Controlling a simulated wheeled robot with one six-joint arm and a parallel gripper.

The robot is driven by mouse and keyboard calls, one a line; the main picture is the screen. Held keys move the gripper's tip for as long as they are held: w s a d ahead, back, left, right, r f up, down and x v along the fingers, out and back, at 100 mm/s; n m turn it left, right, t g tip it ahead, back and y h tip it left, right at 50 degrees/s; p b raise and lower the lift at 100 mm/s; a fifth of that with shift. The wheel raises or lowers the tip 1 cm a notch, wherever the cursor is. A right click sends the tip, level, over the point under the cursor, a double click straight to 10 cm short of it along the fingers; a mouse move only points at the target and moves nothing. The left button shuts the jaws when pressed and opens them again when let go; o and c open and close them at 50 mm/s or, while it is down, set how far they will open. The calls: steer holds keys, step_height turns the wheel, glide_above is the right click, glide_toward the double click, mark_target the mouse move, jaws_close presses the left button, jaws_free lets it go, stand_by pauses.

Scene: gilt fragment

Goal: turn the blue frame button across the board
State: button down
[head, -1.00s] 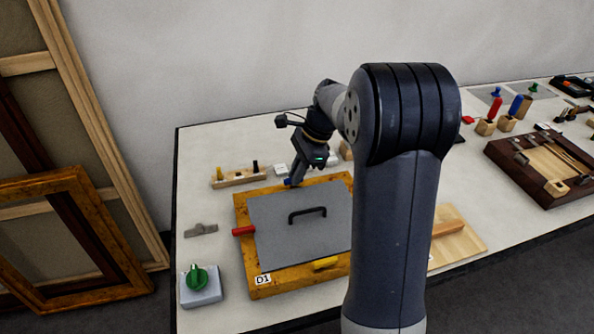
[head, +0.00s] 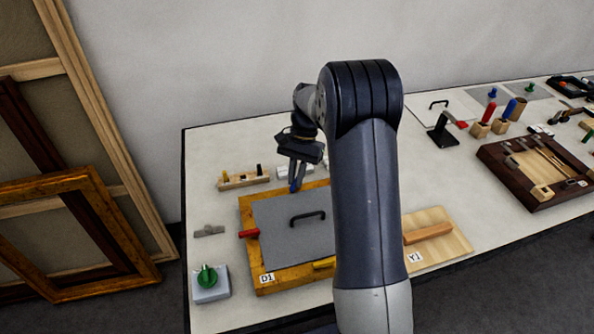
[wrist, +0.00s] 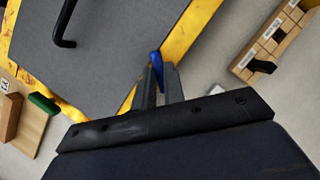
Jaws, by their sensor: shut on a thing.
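The gilt frame (head: 247,217) lies on the table with a grey board (head: 283,225) in it, which has a black handle (head: 307,217). My gripper (head: 296,186) is at the frame's far edge, pointing down. Its fingers (wrist: 159,85) are shut on the blue frame button (wrist: 156,62), which is partly hidden between them. The blue button's free end shows at the border of frame and grey board; I cannot tell how far it lies over the board. A red button (head: 249,233) is on the left side, a yellow button (head: 324,263) on the near side.
A green button (wrist: 42,103) shows beside the frame in the wrist view. A wooden rack (head: 243,180) stands behind the frame on the left. A grey block with a green knob (head: 208,276) is at the front left. A wooden board (head: 440,243) lies to the right.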

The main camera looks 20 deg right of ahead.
steer(key=n+h, duration=0.1)
steer(key=n, duration=0.1)
steer(key=n+p, duration=0.1)
steer(key=n, duration=0.1)
steer(key=shift+w+a+r+g+h, duration=0.1)
steer(key=shift+a+g+h, duration=0.1)
steer(key=shift+g+h, duration=0.15)
steer(key=shift+a+n+h, duration=0.1)
steer(key=shift+n+h, duration=0.55)
steer(key=shift+n, duration=1.15)
steer(key=shift+p, duration=0.3)
steer(key=c, duration=1.5)
jaws_free()
steer(key=b+v, duration=0.1)
steer(key=v, duration=0.9)
steer(key=shift+w+r, duration=0.2)
steer(key=shift+r, duration=0.1)
steer(key=shift+f, duration=0.1)
